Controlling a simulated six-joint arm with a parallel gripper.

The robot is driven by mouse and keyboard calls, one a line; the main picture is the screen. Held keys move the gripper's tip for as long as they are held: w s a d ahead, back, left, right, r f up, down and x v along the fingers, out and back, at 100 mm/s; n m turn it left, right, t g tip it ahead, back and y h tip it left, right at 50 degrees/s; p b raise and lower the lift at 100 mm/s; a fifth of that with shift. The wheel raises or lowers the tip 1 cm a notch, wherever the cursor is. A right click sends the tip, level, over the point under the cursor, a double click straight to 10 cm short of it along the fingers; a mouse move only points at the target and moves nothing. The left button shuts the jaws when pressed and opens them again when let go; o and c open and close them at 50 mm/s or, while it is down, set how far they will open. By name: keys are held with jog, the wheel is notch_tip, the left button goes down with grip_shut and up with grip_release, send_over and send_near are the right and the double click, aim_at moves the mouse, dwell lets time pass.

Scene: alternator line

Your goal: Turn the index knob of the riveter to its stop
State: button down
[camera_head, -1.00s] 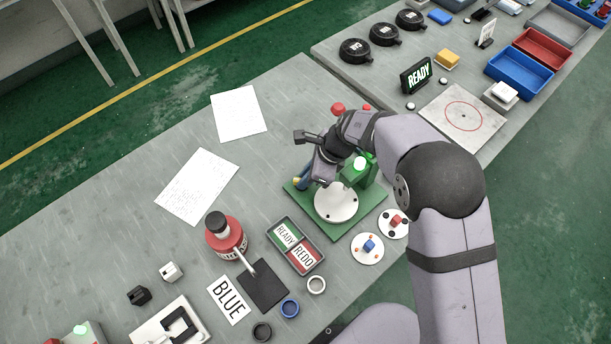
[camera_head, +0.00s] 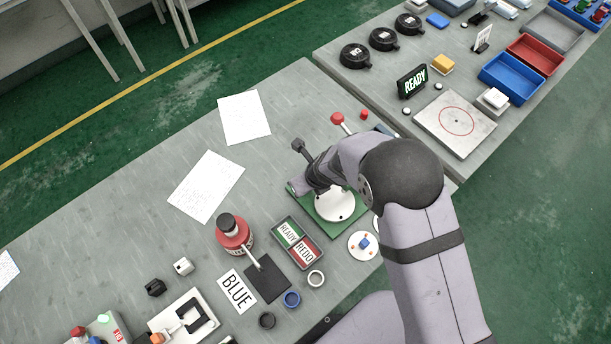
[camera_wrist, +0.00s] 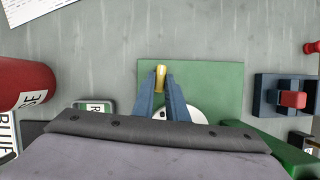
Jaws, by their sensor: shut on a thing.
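The riveter has a green base plate (camera_head: 336,228) with a white round disc (camera_head: 331,208). Both also show in the wrist view, the base plate (camera_wrist: 215,80) and the disc (camera_wrist: 190,114). The yellow index knob (camera_wrist: 161,77) stands at the far side of the disc in the wrist view. My gripper (camera_wrist: 161,84) has its two blue fingers closed on either side of the knob, shut on it. In the head view my arm and wrist hide the knob, the fingertips and much of the riveter.
A red-topped lever (camera_head: 338,119) stands behind my wrist. The READY/REDO tray (camera_head: 297,243), a red bottle-like stand (camera_head: 233,234) and a white disc with a blue part (camera_head: 363,246) are close by. Paper sheets (camera_head: 206,186) lie left; the bench around them is clear.

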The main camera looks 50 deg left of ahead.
jog(key=shift+a+m, duration=0.1)
jog(key=shift+m, duration=0.2)
jog(key=c, duration=1.8)
grip_release()
jog(key=shift+o, duration=0.2)
jog(key=shift+r, duration=0.1)
jog(key=v, duration=0.7)
jog(key=shift+p, duration=0.45)
jog(key=shift+s, duration=0.1)
